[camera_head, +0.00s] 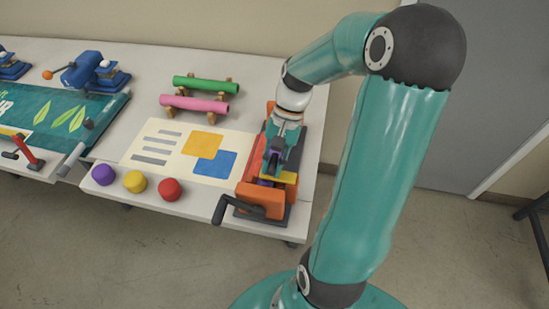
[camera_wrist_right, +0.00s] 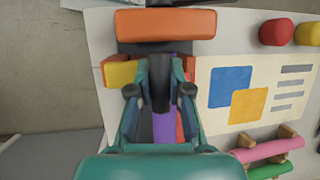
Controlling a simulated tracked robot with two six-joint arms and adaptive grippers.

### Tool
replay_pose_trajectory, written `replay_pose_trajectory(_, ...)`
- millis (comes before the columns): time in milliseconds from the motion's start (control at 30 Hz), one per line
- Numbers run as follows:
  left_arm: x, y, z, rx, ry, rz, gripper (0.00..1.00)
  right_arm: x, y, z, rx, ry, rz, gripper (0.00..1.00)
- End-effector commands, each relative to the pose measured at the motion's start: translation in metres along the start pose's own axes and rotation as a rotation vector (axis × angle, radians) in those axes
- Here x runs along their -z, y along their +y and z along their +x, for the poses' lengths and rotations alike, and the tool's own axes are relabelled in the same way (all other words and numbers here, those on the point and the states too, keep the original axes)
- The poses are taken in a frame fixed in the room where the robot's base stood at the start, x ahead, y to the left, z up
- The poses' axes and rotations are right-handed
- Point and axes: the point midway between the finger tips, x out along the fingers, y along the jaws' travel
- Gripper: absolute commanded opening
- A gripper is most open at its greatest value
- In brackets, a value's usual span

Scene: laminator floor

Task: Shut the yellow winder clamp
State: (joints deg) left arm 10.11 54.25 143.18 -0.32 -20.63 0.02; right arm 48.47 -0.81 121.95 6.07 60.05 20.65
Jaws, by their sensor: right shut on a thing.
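The yellow winder clamp (camera_head: 286,178) lies across the orange winder (camera_head: 248,192) at the table's right end. In the right wrist view, the clamp (camera_wrist_right: 119,74) shows to the left of the fingers. My right gripper (camera_head: 269,172) reaches down onto the winder from above. My left gripper is not in view.
A black crank (camera_head: 226,207) sticks out at the winder's front left. A printed sheet (camera_head: 150,152) lies left of it. Purple, yellow and red knobs (camera_head: 169,189) line the table's front edge. Green and pink rolls (camera_head: 199,106) sit behind on wooden supports.

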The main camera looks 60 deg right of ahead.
Motion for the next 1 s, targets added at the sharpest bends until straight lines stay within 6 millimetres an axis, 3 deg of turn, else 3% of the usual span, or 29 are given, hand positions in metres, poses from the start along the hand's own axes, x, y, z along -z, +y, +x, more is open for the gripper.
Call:
replay_pose_trajectory(100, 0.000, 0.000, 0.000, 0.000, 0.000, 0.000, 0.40, 0.000, -0.003, 0.001, 0.011, 0.000, -0.003, 0.00)
replay_pose_trajectory(133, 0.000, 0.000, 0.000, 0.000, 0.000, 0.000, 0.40, 0.000, -0.003, 0.001, 0.011, 0.000, -0.002, 0.23)
replay_pose_trajectory(267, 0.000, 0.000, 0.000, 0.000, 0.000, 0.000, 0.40, 0.001, -0.001, 0.000, 0.010, 0.000, 0.001, 0.44)
replay_pose_trajectory(667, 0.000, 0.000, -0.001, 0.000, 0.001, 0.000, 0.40, 0.002, 0.002, -0.005, 0.010, 0.003, 0.005, 0.44)
replay_pose_trajectory(867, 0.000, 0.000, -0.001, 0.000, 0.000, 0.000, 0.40, 0.002, 0.002, -0.032, 0.011, 0.006, 0.006, 0.44)
replay_pose_trajectory(1000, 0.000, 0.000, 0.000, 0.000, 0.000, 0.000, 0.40, 0.003, 0.001, -0.060, 0.011, 0.007, 0.006, 0.44)
